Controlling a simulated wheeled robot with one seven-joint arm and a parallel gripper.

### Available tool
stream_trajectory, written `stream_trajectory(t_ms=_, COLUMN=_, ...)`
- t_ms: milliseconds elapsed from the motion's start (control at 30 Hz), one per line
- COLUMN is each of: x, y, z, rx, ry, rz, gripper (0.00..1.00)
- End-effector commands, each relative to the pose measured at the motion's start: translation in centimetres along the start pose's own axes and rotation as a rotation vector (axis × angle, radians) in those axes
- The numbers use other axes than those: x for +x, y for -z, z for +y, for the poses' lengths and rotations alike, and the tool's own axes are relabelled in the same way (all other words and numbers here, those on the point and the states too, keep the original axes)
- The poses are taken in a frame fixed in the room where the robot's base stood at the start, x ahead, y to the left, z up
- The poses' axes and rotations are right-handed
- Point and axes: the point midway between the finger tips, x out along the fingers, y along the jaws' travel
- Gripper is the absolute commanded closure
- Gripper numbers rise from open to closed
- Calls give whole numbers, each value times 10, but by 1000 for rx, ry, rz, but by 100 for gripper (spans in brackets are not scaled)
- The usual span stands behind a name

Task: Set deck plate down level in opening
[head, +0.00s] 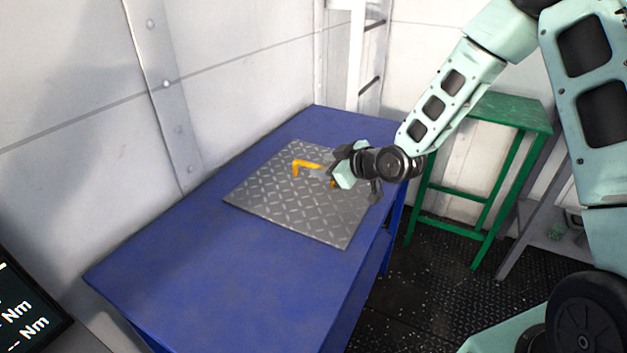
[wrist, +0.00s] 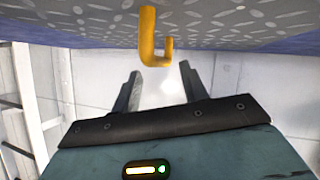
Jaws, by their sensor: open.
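The deck plate (head: 290,212) is a grey square of diamond-tread metal. It lies flat on the blue table (head: 200,265), with an orange bar handle (head: 308,163) standing up from it. My gripper (head: 332,177) is over the plate's right part at the handle and hides part of it. In the wrist view, the plate (wrist: 205,22) fills the top and the handle (wrist: 149,40) points down toward the gap between my open, empty fingers (wrist: 160,72). The handle looks just beyond the fingertips there. No opening shows in either view.
A green stand (head: 510,112) is behind and right of the table. A white ladder-like frame (head: 370,55) stands at the back. Riveted white walls (head: 90,90) border the table's left side. The table's front part is bare. Dark floor (head: 430,270) lies to the right.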

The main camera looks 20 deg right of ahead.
Motion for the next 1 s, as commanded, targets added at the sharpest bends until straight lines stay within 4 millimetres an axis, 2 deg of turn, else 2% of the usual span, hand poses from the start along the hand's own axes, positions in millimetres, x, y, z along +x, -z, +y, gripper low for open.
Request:
stream_trajectory(t_ms=333, x=43, y=-1, z=0, rx=2, ry=0, rz=0, gripper=56)
stream_trajectory(t_ms=467, x=50, y=-2, z=-1, rx=2, ry=1, rz=-1, gripper=56)
stream_trajectory(t_ms=667, x=50, y=-2, z=-1, rx=1, ry=0, rz=0, gripper=56)
stream_trajectory(t_ms=800, x=50, y=-2, z=-1, rx=1, ry=0, rz=0, gripper=95)
stream_trajectory(t_ms=833, x=50, y=-2, z=-1, rx=1, ry=0, rz=0, gripper=100)
stream_trajectory(t_ms=1000, x=50, y=-2, z=-1, rx=2, ry=0, rz=0, gripper=100)
